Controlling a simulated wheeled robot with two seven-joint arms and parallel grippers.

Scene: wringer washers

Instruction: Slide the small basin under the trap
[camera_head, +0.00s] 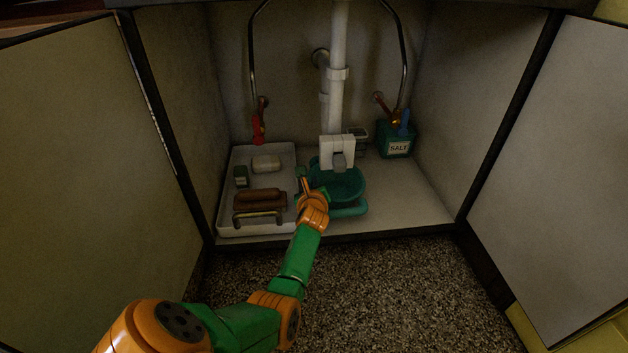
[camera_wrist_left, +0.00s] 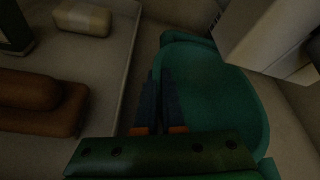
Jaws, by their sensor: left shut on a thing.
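The small basin (camera_head: 350,187) is teal green and stands on the cabinet floor, at and just in front of the foot of the white trap (camera_head: 337,146). The trap hangs on a white vertical pipe, and its grey lower cup overlaps the back of the basin in the head view. The basin also fills the middle of the left wrist view (camera_wrist_left: 215,100), with the white trap block (camera_wrist_left: 268,35) at upper right. My left gripper (camera_head: 305,186) is shut on the basin's left rim; its two dark fingers (camera_wrist_left: 160,100) are close together there. My right gripper is not in view.
A white tray (camera_head: 227,217) stands close on the left, holding a brown brush-like item (camera_head: 260,198), a pale bar (camera_head: 266,163) and a small dark box (camera_head: 241,176). A green SALT box (camera_head: 397,142) stands back right. Cabinet floor at right (camera_head: 410,195) is clear. Open doors flank both sides.

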